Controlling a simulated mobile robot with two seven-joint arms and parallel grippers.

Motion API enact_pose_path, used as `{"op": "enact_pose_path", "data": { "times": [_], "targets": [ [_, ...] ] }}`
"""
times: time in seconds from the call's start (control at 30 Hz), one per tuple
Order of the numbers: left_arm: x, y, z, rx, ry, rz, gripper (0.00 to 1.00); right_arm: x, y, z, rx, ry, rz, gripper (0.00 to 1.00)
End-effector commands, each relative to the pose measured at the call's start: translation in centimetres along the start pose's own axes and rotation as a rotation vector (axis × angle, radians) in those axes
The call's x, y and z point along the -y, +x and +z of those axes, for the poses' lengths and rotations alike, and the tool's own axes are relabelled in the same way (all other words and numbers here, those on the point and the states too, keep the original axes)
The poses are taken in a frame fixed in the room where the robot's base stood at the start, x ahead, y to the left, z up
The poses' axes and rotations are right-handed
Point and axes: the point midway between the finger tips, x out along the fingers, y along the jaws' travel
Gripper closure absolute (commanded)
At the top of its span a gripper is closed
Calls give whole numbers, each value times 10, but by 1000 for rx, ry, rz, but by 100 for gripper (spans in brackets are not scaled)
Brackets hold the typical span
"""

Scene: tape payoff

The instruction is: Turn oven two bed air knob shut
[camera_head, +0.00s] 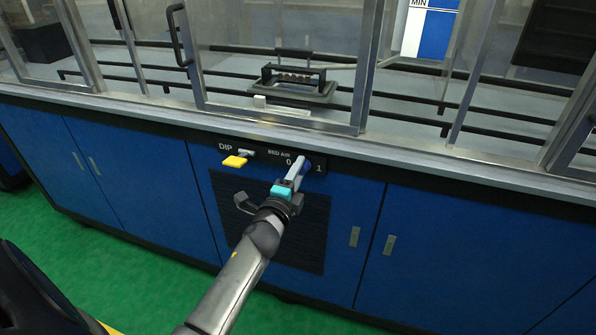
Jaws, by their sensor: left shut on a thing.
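The bed air knob is a pale grey lever (295,172) with a teal grip (281,191), below the BED AIR label on the black strip of the blue cabinet. It slants down and left from its pivot, between the marks 0 and 1, closer to the 0. My left gripper (281,195) is shut on the teal grip; its jaws partly hide the grip. My right gripper is not in view.
A yellow-handled DIP lever (235,161) sits just left of the bed air knob. A dark vent grille (300,235) is below. Glass-fronted frames and a metal ledge (420,168) run above. Green floor (120,260) lies in front.

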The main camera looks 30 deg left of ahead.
Motion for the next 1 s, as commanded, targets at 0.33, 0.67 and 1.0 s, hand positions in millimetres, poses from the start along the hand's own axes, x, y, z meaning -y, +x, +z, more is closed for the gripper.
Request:
{"op": "enact_pose_path", "data": {
  "times": [0.33,0.67,1.0],
  "targets": [
    [2,1,0,-1,-38,-5,100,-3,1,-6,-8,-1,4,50],
    [2,1,0,-1,-37,-5,51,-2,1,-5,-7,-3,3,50],
    [1,0,0,-1,-34,-2,33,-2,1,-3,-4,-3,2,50]
  ]
}}
